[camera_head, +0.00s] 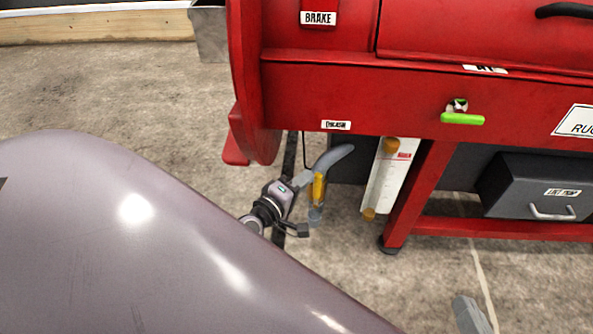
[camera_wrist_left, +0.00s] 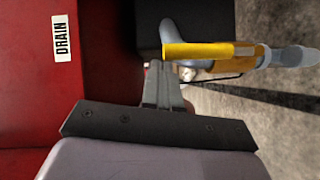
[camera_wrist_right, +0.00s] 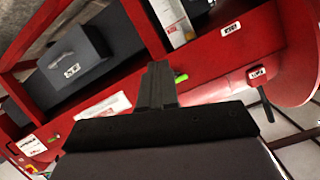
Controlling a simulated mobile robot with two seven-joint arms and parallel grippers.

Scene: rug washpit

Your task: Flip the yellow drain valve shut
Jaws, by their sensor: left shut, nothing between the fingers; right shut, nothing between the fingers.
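The yellow drain valve handle (camera_head: 318,187) hangs under the red machine, on a grey pipe (camera_head: 335,158). In the left wrist view the yellow handle (camera_wrist_left: 205,50) lies lengthwise along the grey pipe (camera_wrist_left: 290,57). My left gripper (camera_head: 303,180) is shut and empty, just left of the handle in the head view. In the left wrist view its fingertips (camera_wrist_left: 158,66) sit close to one end of the handle; I cannot tell whether they touch. My right gripper (camera_wrist_right: 158,70) is shut and empty, facing the red machine, away from the yellow valve.
A white DRAIN label (camera_wrist_left: 61,38) is on the red panel. A green lever (camera_head: 462,118) sits on the machine front, right of the valve. A white box (camera_head: 392,180) and a red leg (camera_head: 415,195) stand right of the pipe. A dark LINT box (camera_head: 535,187) is further right.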

